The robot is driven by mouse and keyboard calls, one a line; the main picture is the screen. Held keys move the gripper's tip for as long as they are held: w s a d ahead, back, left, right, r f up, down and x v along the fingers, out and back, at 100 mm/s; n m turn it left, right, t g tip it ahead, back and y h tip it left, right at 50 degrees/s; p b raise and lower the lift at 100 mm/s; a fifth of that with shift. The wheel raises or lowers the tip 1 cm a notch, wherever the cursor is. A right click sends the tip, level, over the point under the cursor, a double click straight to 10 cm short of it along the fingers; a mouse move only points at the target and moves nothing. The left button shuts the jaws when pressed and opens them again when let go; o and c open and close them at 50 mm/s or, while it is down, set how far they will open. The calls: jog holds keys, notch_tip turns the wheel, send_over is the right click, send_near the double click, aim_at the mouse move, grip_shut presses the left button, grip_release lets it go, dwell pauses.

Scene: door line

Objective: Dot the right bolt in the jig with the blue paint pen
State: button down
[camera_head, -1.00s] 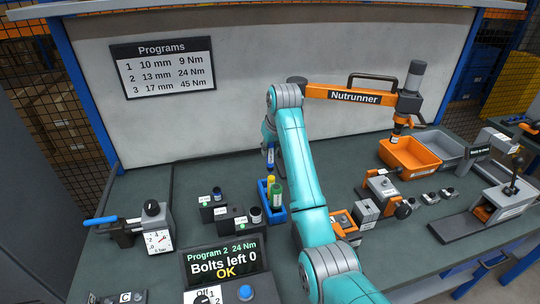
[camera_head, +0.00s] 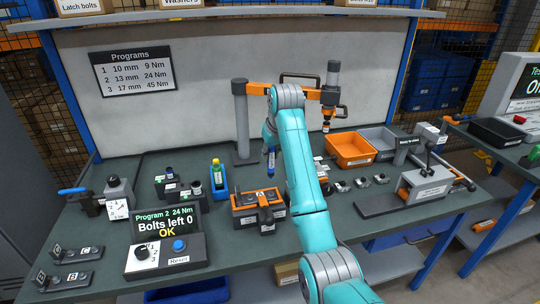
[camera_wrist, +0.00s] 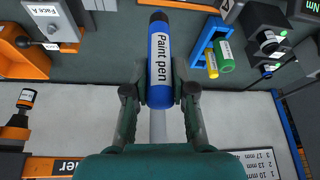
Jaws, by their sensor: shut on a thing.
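My gripper (camera_wrist: 160,95) is shut on the blue paint pen (camera_wrist: 159,58), whose label reads "Paint pen". In the head view the pen (camera_head: 271,160) hangs upright above the bench, behind the jig and apart from it. The jig (camera_head: 246,219) is an orange and grey block with a lever clamp at its right. Dark spots show on its top, but I cannot make out the right bolt clearly. Part of an orange and grey fixture with a lever (camera_wrist: 18,62), probably the jig, is at upper left in the wrist view.
A blue holder (camera_head: 218,193) with green and yellow pens stands left of the jig. Small grey blocks with dark-capped items are beside it. The program box (camera_head: 166,254) stands at front left. An orange bin (camera_head: 350,163) and a press (camera_head: 425,185) are on the right.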

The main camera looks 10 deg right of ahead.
aim_at(271, 167)
jog(key=shift+d+f, duration=0.15)
jog(key=shift+f, duration=2.25)
jog(key=shift+f, duration=0.55)
jog(key=shift+r, duration=0.1)
jog(key=shift+r, duration=2.95)
